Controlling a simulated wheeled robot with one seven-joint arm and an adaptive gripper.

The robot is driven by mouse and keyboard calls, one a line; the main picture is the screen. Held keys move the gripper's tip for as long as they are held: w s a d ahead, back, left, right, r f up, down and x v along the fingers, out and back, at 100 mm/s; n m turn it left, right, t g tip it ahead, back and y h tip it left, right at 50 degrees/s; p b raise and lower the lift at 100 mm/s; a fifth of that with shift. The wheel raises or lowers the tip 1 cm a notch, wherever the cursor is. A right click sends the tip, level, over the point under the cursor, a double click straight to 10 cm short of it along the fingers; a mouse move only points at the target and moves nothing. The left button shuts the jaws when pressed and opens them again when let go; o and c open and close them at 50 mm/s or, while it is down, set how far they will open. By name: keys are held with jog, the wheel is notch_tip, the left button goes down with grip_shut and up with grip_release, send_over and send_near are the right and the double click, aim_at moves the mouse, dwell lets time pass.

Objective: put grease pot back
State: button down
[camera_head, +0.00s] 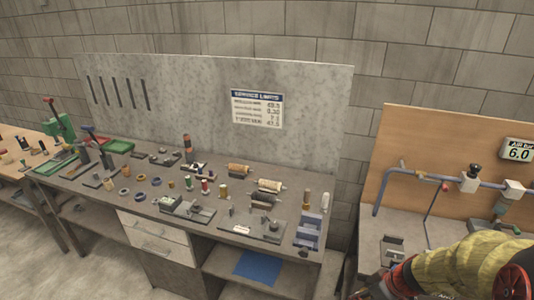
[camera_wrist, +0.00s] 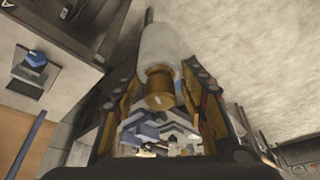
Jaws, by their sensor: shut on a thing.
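My gripper (camera_wrist: 168,88) is in the wrist view, its two fingers on either side of a pale cylinder with a brass-coloured end (camera_wrist: 160,60). It is shut on this cylinder, which may be the grease pot; no label shows. In the head view my arm in its yellow sleeve fills the lower right corner, and the fingertips and the held thing cannot be made out there. The grey workbench (camera_head: 222,220) stands to the left of my arm, with many small parts on its top.
Near the bench's right end are a blue-grey block fixture (camera_head: 308,232) and small upright cylinders (camera_head: 306,199). A wooden panel with piping (camera_head: 395,150) stands at the right. A blue sheet (camera_head: 257,267) lies on the shelf below.

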jog(key=w+a+f+m+h+b, duration=0.1)
jog(key=w+a+f+m+b, duration=0.2)
jog(key=w+a+f, duration=0.1)
jog(key=w+a+f+m+h+b, duration=0.1)
jog(key=w+a+f+m+b, duration=0.2)
jog(key=a+f, duration=0.3)
jog(key=shift+w+f+t, duration=0.3)
jog(key=shift+w+f, duration=0.4)
jog(key=shift+f, duration=0.75)
jog(key=shift+a, duration=0.1)
